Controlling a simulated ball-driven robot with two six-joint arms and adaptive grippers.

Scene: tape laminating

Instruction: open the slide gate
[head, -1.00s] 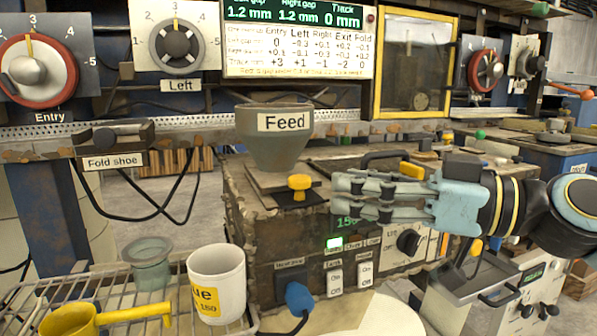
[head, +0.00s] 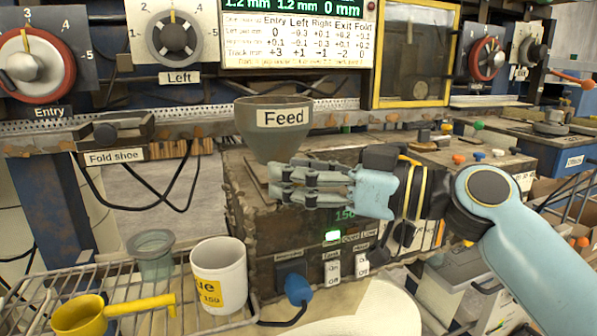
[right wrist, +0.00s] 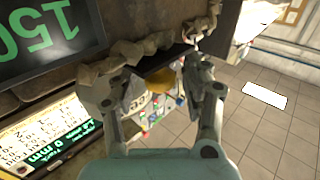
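The feed hopper (head: 272,145), a grey funnel labelled "Feed", stands on top of the brown heater box (head: 243,225). The slide gate, a dark plate with a yellow knob below the hopper, is hidden behind my right gripper (head: 273,184) in the head view. In the right wrist view, a yellow piece that looks like the knob (right wrist: 164,82) shows between the spread fingers of my right gripper (right wrist: 155,88). The fingers are apart, with a gap around the yellow piece; whether they touch it I cannot tell. My left gripper is not in view.
A blue plug (head: 298,289) sticks out of the box front. The fold shoe (head: 112,132) is at left.

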